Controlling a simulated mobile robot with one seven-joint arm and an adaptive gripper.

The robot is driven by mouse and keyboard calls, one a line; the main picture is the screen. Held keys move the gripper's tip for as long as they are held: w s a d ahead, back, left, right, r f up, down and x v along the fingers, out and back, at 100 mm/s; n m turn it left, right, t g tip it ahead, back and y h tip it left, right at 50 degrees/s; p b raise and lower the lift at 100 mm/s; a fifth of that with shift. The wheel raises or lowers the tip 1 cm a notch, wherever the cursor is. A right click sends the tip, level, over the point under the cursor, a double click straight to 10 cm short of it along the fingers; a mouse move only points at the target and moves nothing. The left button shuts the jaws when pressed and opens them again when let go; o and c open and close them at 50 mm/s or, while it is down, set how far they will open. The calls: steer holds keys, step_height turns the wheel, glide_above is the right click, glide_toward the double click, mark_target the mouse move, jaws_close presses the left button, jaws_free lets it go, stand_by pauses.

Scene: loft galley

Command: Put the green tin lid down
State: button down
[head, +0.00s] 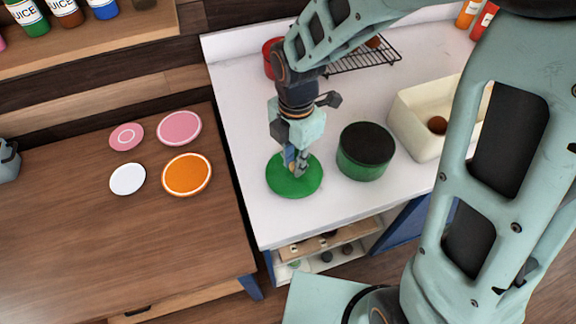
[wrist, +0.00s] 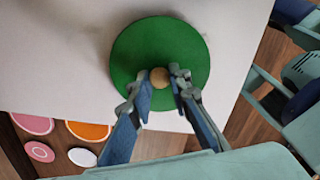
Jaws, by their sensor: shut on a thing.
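The green tin lid (head: 283,183) is a flat round disc at the left part of the white counter. It also shows in the wrist view (wrist: 150,42), with a round tan knob (wrist: 160,75) at its middle. My gripper (head: 297,170) is above the lid, its fingers closed around the knob in the wrist view. The lid looks level, at or just above the counter; I cannot tell if it touches. The green tin (head: 362,171) stands upright to the right of the lid, with a dark top.
White counter (head: 240,105) is bare behind and in front of the lid. A cream basin (head: 412,137) stands right of the tin, and a wire rack (head: 365,60) and red container (head: 268,64) stand behind. A wooden table (head: 90,235) with several discs, including an orange one (head: 187,175), is at left.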

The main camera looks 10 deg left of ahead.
steer(key=shift+a+f, duration=0.1)
steer(key=shift+f, duration=0.65)
steer(key=shift+r, duration=0.1)
steer(key=shift+f, duration=0.25)
steer(key=c, duration=1.8)
jaws_free()
step_height(320, 180, up, 12)
steer(key=shift+r, duration=0.25)
